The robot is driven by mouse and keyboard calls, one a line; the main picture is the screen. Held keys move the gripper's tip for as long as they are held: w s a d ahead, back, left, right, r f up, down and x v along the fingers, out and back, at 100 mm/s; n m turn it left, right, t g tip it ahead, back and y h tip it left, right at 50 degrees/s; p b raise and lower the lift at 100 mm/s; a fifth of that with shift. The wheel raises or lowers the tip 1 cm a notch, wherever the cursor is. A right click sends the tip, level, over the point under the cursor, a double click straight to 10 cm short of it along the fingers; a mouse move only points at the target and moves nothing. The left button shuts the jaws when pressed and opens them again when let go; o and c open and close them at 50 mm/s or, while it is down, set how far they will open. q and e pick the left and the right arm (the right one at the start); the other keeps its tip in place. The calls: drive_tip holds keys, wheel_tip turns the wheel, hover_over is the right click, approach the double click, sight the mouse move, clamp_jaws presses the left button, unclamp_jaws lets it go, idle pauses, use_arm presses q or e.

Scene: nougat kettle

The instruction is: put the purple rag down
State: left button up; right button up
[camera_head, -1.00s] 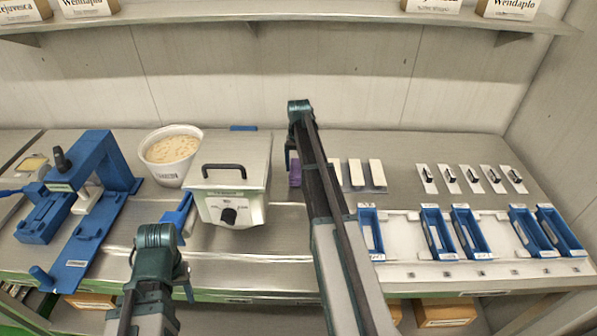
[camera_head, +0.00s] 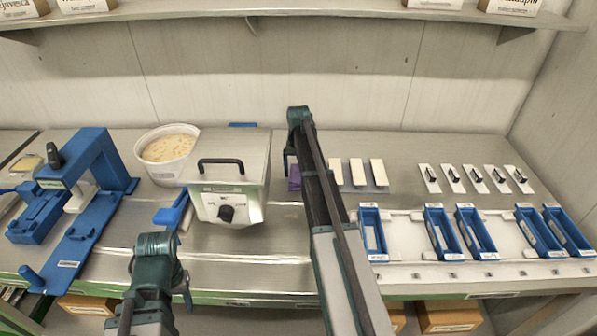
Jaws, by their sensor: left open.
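My left gripper (camera_head: 187,288) is open and empty at the front edge of the counter, left of and in front of the kettle.
The grey kettle (camera_head: 227,205) with a black handle stands left of the rag. A white tub (camera_head: 147,155) and a blue press (camera_head: 90,190) stand farther left. White blocks (camera_head: 357,172) stand close to the rag's right; blue trays (camera_head: 440,232) sit farther right. The counter's front middle is clear.

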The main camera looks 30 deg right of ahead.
sight(299, 173)
drive_tip(key=shift+o, duration=0.2)
drive_tip(key=shift+r, duration=0.1)
wheel_tip(299, 173, up, 12)
drive_tip(key=p, duration=1.2)
drive_tip(key=shift+s, duration=0.1)
